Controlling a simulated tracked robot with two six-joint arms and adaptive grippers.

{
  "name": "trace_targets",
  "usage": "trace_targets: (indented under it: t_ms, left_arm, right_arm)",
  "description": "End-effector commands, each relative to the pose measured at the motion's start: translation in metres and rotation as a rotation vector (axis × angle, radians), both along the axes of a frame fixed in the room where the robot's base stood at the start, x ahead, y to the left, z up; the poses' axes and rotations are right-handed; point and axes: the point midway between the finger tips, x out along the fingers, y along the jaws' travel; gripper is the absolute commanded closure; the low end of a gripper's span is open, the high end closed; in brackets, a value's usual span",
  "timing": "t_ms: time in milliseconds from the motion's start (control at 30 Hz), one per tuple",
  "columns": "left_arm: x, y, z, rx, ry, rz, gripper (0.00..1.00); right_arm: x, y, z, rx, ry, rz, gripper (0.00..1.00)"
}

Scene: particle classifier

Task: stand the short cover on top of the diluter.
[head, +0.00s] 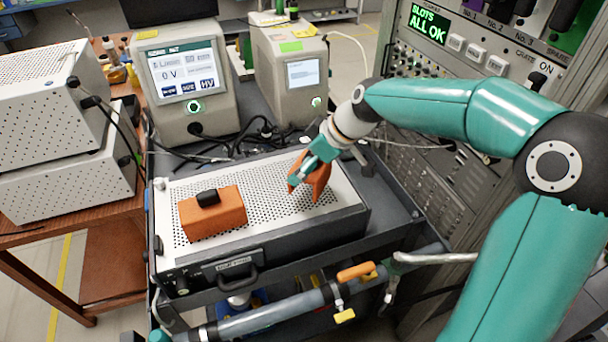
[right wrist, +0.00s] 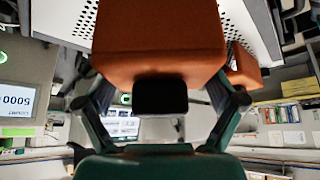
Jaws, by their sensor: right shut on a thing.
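My right gripper (head: 312,160) is shut on an orange cover (head: 317,179), which is tilted over the right part of a box with a white perforated top (head: 257,172). I cannot tell if the cover touches the top. This box may be the diluter; its front label is too small to read. In the right wrist view the held cover (right wrist: 158,42) fills the top, its black knob (right wrist: 160,96) between the fingers (right wrist: 160,110). A second orange cover (head: 212,216) with a black knob lies on the left of the box top. My left gripper is not in view.
Two grey instruments with screens (head: 183,78) (head: 296,75) stand behind the box, with black cables between. White perforated cases (head: 68,170) sit on a wooden table at left. A tall panel rack (head: 470,60) is at right. Between the two covers the box top is bare.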

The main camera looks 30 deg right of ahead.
Motion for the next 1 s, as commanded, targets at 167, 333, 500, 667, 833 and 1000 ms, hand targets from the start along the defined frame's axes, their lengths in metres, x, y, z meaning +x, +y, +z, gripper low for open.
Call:
trace_targets:
  t_ms: [167,333,500,667,833,1000]
  left_arm:
    - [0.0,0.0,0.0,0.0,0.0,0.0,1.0]
    - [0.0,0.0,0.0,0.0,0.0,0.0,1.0]
    - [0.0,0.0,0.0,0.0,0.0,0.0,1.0]
    - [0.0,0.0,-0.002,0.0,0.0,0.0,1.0]
    - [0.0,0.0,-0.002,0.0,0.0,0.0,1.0]
    - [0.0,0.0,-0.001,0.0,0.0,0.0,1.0]
  right_arm:
    - [0.0,0.0,-0.027,0.001,0.004,-0.001,0.45]
    - [0.0,0.0,-0.034,0.0,0.0,-0.002,0.45]
    - [0.0,-0.001,-0.034,0.0,0.0,-0.001,0.45]
    - [0.0,0.0,-0.036,0.0,0.001,-0.002,0.0]
    - [-0.001,-0.001,-0.035,0.0,0.001,-0.002,0.0]
    - [-0.001,-0.001,-0.035,0.0,0.001,-0.002,0.0]
